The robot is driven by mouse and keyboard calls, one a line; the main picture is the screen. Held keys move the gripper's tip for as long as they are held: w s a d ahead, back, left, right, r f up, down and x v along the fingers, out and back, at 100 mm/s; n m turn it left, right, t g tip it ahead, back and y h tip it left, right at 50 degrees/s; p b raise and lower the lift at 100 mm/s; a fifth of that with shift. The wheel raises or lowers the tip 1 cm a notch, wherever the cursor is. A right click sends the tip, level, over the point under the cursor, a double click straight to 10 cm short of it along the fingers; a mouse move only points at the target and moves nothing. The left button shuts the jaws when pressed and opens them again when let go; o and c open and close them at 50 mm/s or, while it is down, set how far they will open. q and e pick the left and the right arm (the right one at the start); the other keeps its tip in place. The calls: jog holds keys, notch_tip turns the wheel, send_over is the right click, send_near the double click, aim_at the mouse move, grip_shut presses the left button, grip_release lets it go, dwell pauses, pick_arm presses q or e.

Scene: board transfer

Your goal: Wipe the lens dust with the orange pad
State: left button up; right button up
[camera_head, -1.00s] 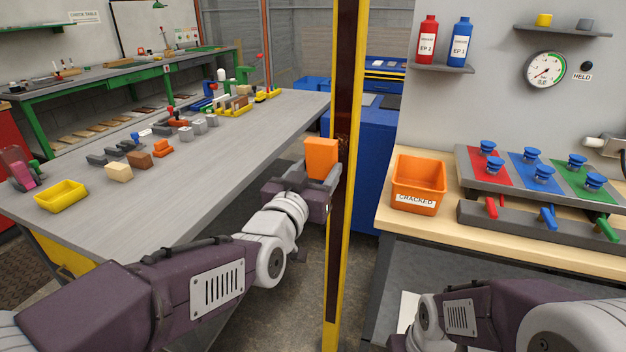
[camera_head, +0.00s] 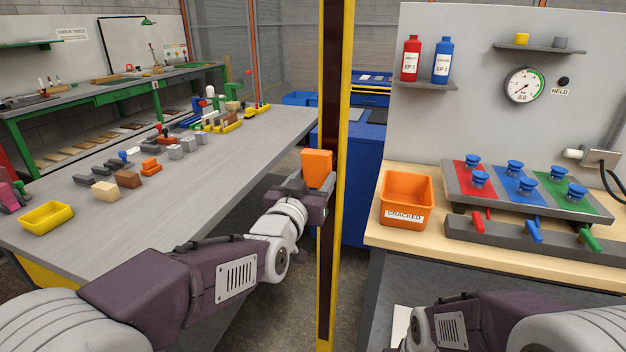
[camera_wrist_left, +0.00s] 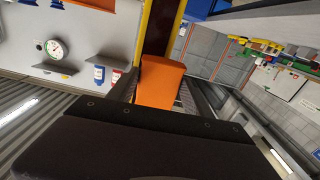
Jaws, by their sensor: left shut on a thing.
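The orange pad (camera_head: 317,167) is a plain orange block, held upright in my left gripper (camera_head: 305,190). The gripper is shut on its lower part, in the gap between the grey bench and the wooden bench, beside the yellow and black post. The pad also shows in the left wrist view (camera_wrist_left: 160,85), with my dark gripper body below it. No dusty lens can be made out in these frames. My right arm shows at the lower right of the head view, but its gripper is out of the picture.
The yellow and black post (camera_head: 333,260) stands close to the pad. The grey bench (camera_head: 130,230) on the left holds blocks and a yellow tray (camera_head: 47,218). The wooden bench on the right holds an orange "CRACKED" bin (camera_head: 405,203) and a panel with blue knobs (camera_head: 515,178).

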pick_arm(q)
jog(key=shift+x, duration=1)
jog(key=shift+s, duration=0.1)
jog(key=d, duration=0.1)
jog(key=s+d+p, duration=0.1)
jog(key=shift+d+r, duration=0.1)
jog(key=shift+d, duration=0.2)
jog(key=shift+s+d+p, duration=0.2)
jog(key=shift+d+p, duration=0.15)
jog(key=shift+d, duration=0.2)
jog(key=shift+w, duration=0.15)
